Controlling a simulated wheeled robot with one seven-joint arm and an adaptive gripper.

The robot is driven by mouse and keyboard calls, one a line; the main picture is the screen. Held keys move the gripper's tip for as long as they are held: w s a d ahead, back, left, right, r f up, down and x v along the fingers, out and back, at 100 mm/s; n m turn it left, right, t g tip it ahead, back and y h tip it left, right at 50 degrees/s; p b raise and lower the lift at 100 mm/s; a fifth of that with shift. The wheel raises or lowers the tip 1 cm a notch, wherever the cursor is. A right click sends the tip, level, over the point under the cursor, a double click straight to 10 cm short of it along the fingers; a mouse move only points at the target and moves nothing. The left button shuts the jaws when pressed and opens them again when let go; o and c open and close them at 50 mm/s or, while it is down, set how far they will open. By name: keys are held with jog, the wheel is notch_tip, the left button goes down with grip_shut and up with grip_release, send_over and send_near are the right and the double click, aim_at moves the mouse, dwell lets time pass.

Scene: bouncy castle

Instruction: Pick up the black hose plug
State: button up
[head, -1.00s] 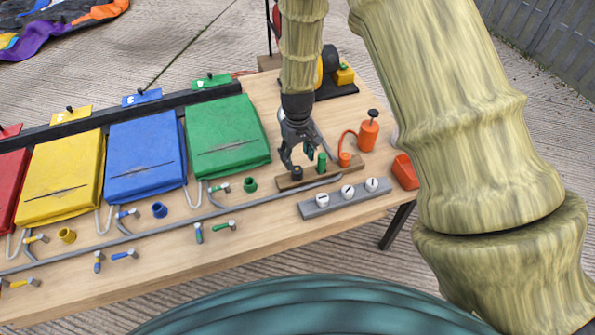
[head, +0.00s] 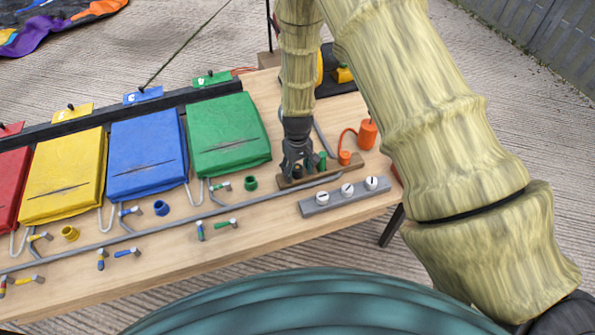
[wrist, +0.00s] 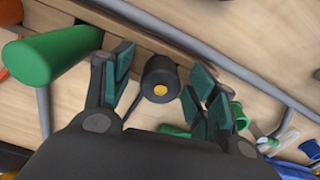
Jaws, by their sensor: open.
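The black hose plug (wrist: 160,77) stands in the wooden rack and shows a yellow dot on its end in the wrist view. In the head view the plug (head: 297,171) is mostly hidden by my gripper. My gripper (head: 297,172) is right over it. In the wrist view my gripper (wrist: 165,85) is open, with one teal-padded finger on each side of the plug. I see gaps between the plug and both fingers. Nothing is held.
A green plug (wrist: 52,57) stands close beside the left finger, in the same wooden rack (head: 345,169). An orange pump (head: 367,134) is to the right. A grey block with white dials (head: 347,190) lies in front. A green pouch (head: 228,135) is to the left.

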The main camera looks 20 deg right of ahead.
jog(key=c, duration=1.1)
jog(key=shift+r, duration=0.1)
